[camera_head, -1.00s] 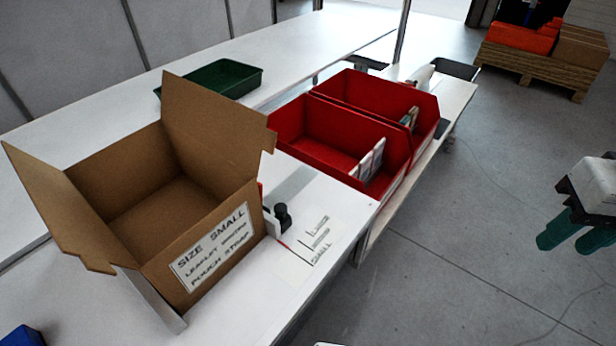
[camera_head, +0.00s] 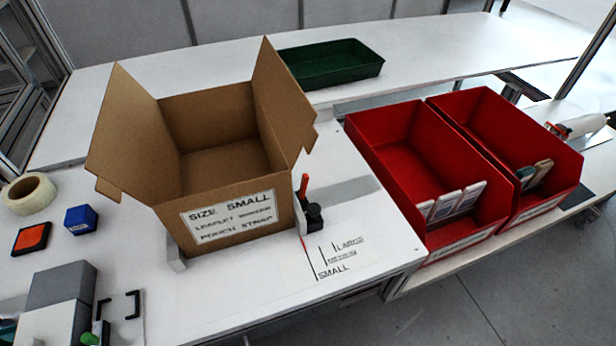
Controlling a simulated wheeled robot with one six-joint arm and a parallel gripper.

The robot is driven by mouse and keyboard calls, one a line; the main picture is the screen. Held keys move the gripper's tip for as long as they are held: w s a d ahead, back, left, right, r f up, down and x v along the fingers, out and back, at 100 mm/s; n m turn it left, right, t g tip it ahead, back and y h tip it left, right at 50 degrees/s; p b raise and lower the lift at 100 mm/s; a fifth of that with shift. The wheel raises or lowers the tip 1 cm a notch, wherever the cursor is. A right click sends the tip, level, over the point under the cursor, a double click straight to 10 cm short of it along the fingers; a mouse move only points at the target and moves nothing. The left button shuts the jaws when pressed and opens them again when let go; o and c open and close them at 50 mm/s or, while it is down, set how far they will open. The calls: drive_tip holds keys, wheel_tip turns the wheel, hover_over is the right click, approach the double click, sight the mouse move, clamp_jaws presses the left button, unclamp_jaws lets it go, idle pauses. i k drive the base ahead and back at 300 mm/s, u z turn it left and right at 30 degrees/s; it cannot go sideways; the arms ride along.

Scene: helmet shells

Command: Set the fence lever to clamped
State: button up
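The fence stands against the right side of the open cardboard box (camera_head: 235,220) labelled "SIZE SMALL". Its lever (camera_head: 304,184) has a red handle that points up, beside a black clamp body (camera_head: 314,216). I cannot tell from this view whether the lever is clamped. A thin white fence plate (camera_head: 299,217) shows between the box and the black body. The printed scale (camera_head: 325,262) with lines for large, medium and small lies on the table in front of it. My gripper is not in view.
Two red bins (camera_head: 388,152) with cards stand to the right. A green tray (camera_head: 330,70) sits on the back table. A tape roll (camera_head: 28,194), a blue block (camera_head: 81,219), an orange-topped pad (camera_head: 32,238) and grey boxes (camera_head: 60,285) lie at left. The table's front middle is clear.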

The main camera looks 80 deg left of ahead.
sight(305, 180)
drive_tip(key=i, duration=1.65)
drive_tip(key=u, duration=3.7)
drive_tip(key=k, duration=0.5)
drive_tip(key=z, duration=0.5)
drive_tip(key=i, duration=0.55)
drive_tip(key=u, duration=0.05)
